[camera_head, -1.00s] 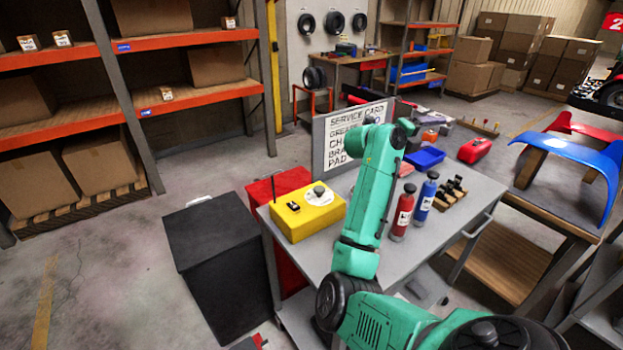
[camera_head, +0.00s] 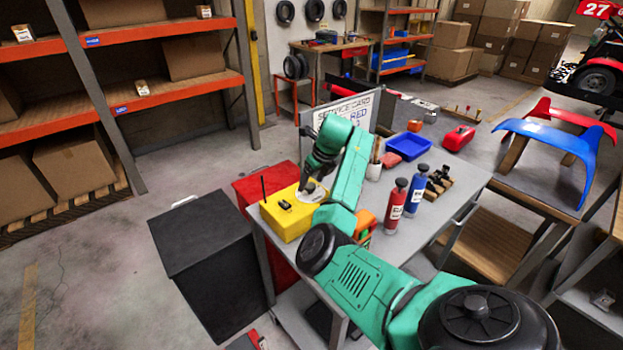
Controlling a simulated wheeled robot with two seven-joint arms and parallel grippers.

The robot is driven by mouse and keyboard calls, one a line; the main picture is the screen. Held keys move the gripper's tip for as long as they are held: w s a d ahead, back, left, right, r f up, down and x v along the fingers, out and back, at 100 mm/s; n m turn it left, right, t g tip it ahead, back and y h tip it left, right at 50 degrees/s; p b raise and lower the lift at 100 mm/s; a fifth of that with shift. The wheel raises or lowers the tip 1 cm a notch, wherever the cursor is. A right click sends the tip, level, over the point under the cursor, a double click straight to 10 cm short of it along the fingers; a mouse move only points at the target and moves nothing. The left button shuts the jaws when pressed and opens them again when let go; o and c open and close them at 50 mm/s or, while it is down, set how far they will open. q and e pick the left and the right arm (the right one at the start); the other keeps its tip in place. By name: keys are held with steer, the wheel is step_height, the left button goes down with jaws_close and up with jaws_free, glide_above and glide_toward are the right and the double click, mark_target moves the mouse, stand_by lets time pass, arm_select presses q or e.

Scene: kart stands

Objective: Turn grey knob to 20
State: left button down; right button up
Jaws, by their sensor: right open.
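A yellow box (camera_head: 287,224) stands on the left end of the grey cart top (camera_head: 405,232). It carries a small black switch (camera_head: 285,205) and a thin antenna at its left corner. A white round dial (camera_head: 318,197) lies on its right part. The grey knob on the dial is mostly hidden by my right gripper. My right gripper (camera_head: 308,185) is open and points down at the dial, its fingertips close over the knob. I cannot tell whether they touch it. My left gripper is not in view.
A service card sign (camera_head: 340,112) stands behind the box. A red bottle (camera_head: 396,207), a blue bottle (camera_head: 417,190) and a blue tray (camera_head: 408,146) are on the cart right of my arm. A black cabinet (camera_head: 215,262) and a red cabinet (camera_head: 262,184) stand to the left.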

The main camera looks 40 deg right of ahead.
steer(key=shift+w+d+f, duration=0.1)
steer(key=shift+w+f, duration=0.05)
steer(key=shift+f, duration=0.4)
jaws_close()
